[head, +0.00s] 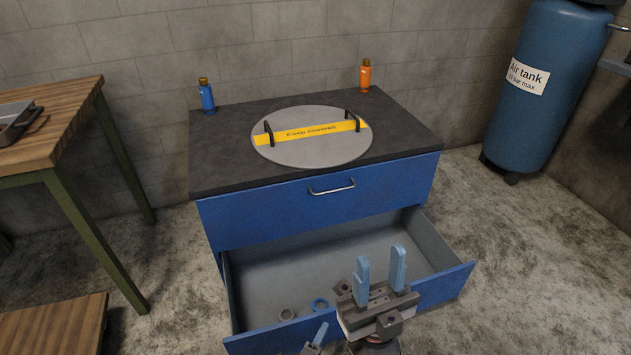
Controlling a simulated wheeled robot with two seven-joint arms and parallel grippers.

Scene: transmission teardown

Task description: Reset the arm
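My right gripper (380,265) is at the front of the open lower drawer (245,285), in front of or above its front panel. Its two light-blue fingers point up and stand apart, with nothing between them. My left gripper (316,338) shows only in small part at the bottom edge, left of the right one. Most of it is out of frame, so its opening cannot be told. The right gripper hides part of the drawer front.
The blue cabinet (225,222) has a shut upper drawer. On its dark top lie a round grey cover (290,154) with two handles, a blue bottle (207,96) and an orange bottle (365,77). A wooden table (60,130) stands left, an air tank (535,100) right.

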